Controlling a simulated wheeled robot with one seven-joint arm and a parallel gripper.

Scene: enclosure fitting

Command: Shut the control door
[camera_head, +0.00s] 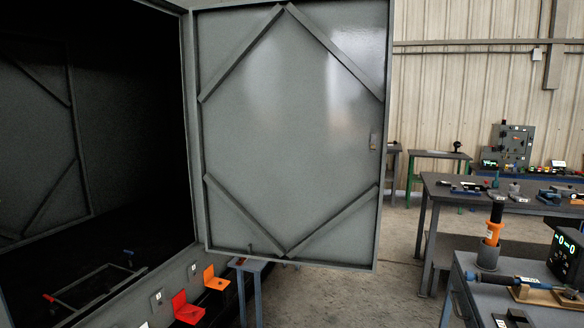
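The control door (290,130) is a grey metal panel with diagonal ribs on its inner face. It stands wide open, hinged along its left edge to the enclosure (187,120). The enclosure's dark interior (120,120) is exposed to the left of the door. My gripper is not in view.
Red (186,308) and orange (215,279) brackets stick out below the opening. Bare concrete floor (325,292) lies below and right of the door.

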